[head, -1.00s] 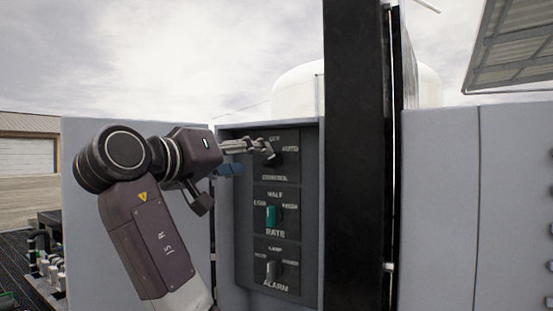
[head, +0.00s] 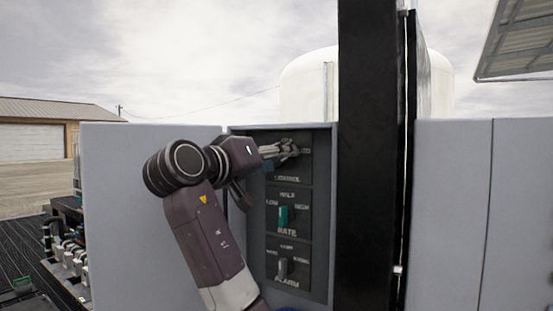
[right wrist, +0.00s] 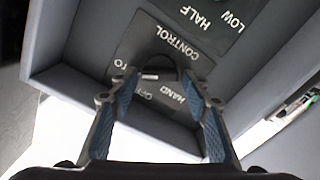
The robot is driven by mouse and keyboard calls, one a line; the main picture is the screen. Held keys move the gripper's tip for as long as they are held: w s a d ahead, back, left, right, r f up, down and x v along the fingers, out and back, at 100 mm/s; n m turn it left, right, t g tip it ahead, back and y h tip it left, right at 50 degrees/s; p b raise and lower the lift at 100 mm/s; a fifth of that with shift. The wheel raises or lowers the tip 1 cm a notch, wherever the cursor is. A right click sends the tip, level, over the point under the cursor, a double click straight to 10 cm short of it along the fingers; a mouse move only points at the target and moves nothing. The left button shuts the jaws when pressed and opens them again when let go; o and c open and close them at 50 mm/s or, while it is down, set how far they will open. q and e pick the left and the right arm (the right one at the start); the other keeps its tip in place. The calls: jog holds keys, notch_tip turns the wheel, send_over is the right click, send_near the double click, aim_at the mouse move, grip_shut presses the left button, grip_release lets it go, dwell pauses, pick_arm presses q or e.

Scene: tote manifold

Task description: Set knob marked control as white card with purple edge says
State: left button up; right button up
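The control knob (right wrist: 150,73) is a dark round knob with a pale bar, on a dark plate lettered CONTROL, HAND, OFF and a partly hidden word ending in TO. The right wrist view shows it upside down. My right gripper (head: 292,149) is at this top plate and covers the knob in the head view. In the right wrist view its blue-padded fingers (right wrist: 158,88) stand apart, one on each side of the knob; whether they touch it I cannot tell. The knob's exact pointing is unclear. The white card with purple edge is not in view, nor is my left gripper.
Below are the RATE plate with a teal knob (head: 283,216) and the ALARM plate with a grey knob (head: 283,267). The grey cabinet wall (head: 331,225) frames the panel. A black post (head: 367,160) stands just right of it.

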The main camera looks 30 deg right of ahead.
jog(key=shift+d, duration=0.1)
jog(key=c, duration=0.8)
jog(key=shift+n, duration=0.4)
jog(key=shift+c, duration=0.2)
jog(key=n+b, duration=0.1)
jog(key=n, duration=0.1)
jog(key=n+b, duration=0.1)
jog(key=shift+w+f+n, duration=0.1)
jog(key=shift+f+n, duration=0.1)
jog(key=shift+n, duration=0.2)
jog(key=n+b, duration=0.2)
jog(key=n, duration=0.4)
jog(key=shift+f, duration=0.15)
jog(key=n+b, duration=0.1)
jog(key=n, duration=0.2)
jog(key=n+b, duration=0.1)
jog(key=n, duration=0.2)
jog(key=shift+f+n, duration=0.2)
jog(key=shift+n, duration=0.2)
jog(key=n+b, duration=0.2)
jog(key=n, duration=0.4)
jog(key=shift+f, duration=0.1)
jog(key=shift+n, duration=0.4)
